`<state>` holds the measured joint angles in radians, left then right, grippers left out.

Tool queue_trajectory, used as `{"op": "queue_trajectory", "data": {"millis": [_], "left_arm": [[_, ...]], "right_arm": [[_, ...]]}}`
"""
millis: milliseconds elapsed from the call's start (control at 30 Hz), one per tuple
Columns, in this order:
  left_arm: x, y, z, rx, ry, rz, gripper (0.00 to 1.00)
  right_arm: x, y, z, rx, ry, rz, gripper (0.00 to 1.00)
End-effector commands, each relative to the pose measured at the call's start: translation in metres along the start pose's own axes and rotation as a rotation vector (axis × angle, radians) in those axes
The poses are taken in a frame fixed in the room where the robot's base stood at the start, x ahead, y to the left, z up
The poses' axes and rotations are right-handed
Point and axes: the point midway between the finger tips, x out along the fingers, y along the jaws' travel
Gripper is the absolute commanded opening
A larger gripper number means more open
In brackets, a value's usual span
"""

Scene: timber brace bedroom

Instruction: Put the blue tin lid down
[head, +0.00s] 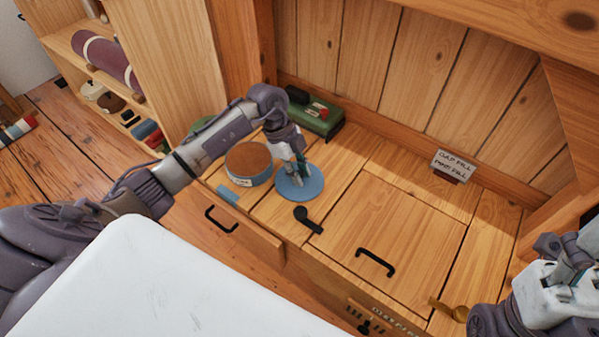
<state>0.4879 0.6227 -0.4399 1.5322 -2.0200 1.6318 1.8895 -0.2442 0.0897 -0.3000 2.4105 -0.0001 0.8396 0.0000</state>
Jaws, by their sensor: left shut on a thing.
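The blue tin lid (313,187) is a flat round disc over the bench top, right of the open tin. My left gripper (297,172) points down at its middle and is shut on it; a dark green bit shows by the fingers. I cannot tell whether the lid touches the wood. The round tin (246,181) has a blue side with a pale label and brown filling. My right gripper (568,262) is at the lower right edge, away from the lid, and its fingers do not show clearly.
A green box (318,119) stands at the back by the plank wall. A small sign (454,163) reads oak fill, pine fill. A black knobbed piece (307,219) lies in front of the lid. A hatch (391,225) with a black handle has clear wood.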

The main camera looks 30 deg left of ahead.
Motion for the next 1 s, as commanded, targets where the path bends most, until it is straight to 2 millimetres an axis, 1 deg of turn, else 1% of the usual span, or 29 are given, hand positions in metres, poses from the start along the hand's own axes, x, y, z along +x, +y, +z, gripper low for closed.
{"op": "queue_trajectory", "data": {"millis": [67, 100, 233, 500, 600, 667, 767, 800, 1000], "left_arm": [[0.002, 0.0, 0.001, 0.0, -0.001, 0.001, 0.0], [0.002, 0.0, 0.001, 0.0, -0.001, 0.001, 0.28], [0.002, 0.0, 0.001, 0.0, -0.001, 0.001, 0.5], [0.002, 0.0, 0.001, 0.0, -0.001, 0.001, 0.5], [-0.002, 0.0, 0.0, 0.0, -0.001, -0.001, 0.5], [-0.011, 0.0, 0.0, -0.001, -0.003, -0.001, 0.5], [-0.029, 0.0, -0.001, -0.001, -0.003, -0.001, 0.5], [-0.038, 0.0, -0.001, -0.001, -0.004, -0.002, 0.5], [-0.082, 0.0, -0.001, 0.0, -0.003, -0.001, 0.5]], "right_arm": [[0.0, 0.0, 0.0, 0.0, -0.001, 0.0, 0.56], [0.0, 0.0, 0.0, 0.0, -0.001, 0.0, 0.56], [0.0, 0.0, 0.0, 0.0, -0.001, 0.0, 0.56], [0.0, 0.0, 0.0, 0.001, -0.001, 0.0, 0.56], [0.001, 0.0, 0.0, 0.001, 0.001, 0.0, 0.56], [0.006, 0.0, -0.002, 0.001, 0.005, -0.001, 0.56], [-0.003, 0.0, -0.003, 0.004, -0.038, 0.014, 0.56], [-0.004, 0.0, -0.004, 0.006, -0.05, 0.019, 0.56], [0.008, 0.0, -0.008, 0.007, -0.057, 0.023, 0.56]]}}
